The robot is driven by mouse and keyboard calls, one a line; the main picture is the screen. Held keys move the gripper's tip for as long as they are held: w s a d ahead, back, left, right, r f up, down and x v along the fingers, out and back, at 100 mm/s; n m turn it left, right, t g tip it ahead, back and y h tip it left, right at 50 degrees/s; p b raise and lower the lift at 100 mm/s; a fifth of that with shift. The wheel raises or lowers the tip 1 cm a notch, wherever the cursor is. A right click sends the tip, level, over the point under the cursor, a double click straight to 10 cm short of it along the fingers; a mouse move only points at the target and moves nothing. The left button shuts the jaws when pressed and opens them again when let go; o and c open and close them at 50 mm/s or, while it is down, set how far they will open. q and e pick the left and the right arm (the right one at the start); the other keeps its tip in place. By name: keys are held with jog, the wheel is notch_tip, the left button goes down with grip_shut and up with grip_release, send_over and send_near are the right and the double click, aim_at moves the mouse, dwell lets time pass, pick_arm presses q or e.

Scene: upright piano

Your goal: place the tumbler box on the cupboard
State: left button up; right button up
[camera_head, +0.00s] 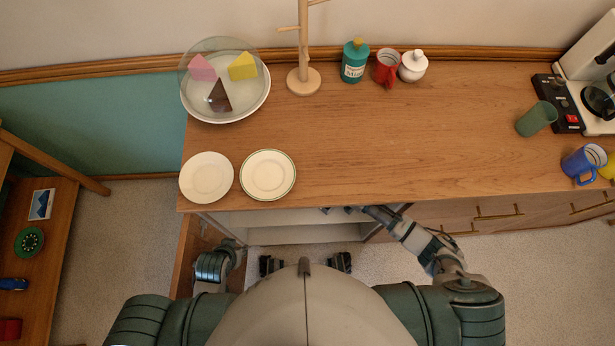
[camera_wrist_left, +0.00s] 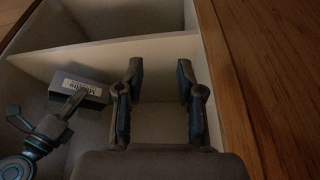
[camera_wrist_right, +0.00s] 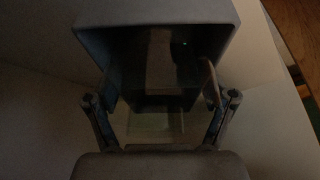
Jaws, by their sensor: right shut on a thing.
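The cupboard (camera_head: 400,140) has a wooden top, with an open, pale compartment (camera_head: 300,228) below its front edge. My right forearm reaches in under the top, so the head view hides that gripper's fingertips. In the right wrist view my right gripper (camera_wrist_right: 160,108) is shut on a dark, open-fronted box (camera_wrist_right: 155,28), its fingers at the box's sides. A dark box with a white label (camera_wrist_left: 80,90) is at my right gripper in the left wrist view, probably the same tumbler box. My left gripper (camera_wrist_left: 158,75) is open and empty inside the compartment.
Two plates (camera_head: 206,177) lie at the top's front left. Behind them are a covered cake plate (camera_head: 225,112), a wooden stand (camera_head: 304,80), a teal canister (camera_head: 354,64) and a white pot (camera_head: 413,66). A green cup (camera_head: 536,118) and blue mug (camera_head: 583,163) stand right. The middle is clear.

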jog(key=w, duration=0.2)
jog(key=w+a+b, duration=0.1)
jog(key=w+a+f, duration=0.1)
jog(key=w, duration=0.1)
jog(key=shift+w+a+b, duration=0.2)
jog(key=shift+w+b, duration=0.1)
jog(key=shift+w, duration=0.05)
jog(key=shift+w+a+r, duration=0.1)
jog(key=shift+w+a, duration=0.05)
jog(key=shift+a+f, duration=0.15)
jog(key=shift+f, duration=0.15)
jog(key=f, duration=0.1)
jog(key=f+b, duration=0.1)
jog(key=shift+a+f+b, duration=0.2)
jog(key=shift+f+b, duration=0.1)
jog(key=shift+f, duration=0.2)
pick_arm(q)
jog(key=w+d+r+t+h, duration=0.1)
jog(key=w+d+r+t, duration=0.1)
jog(key=w, duration=0.4)
jog(key=w+d+r+t+h, duration=0.1)
jog(key=w+d+r+t, duration=0.1)
jog(key=w+t, duration=0.3)
jog(key=shift+w+d+r+t, duration=0.2)
jog(key=shift+w+d+t, duration=0.15)
jog(key=shift+d, duration=0.2)
pick_arm(e)
jog(key=shift+d, duration=0.3)
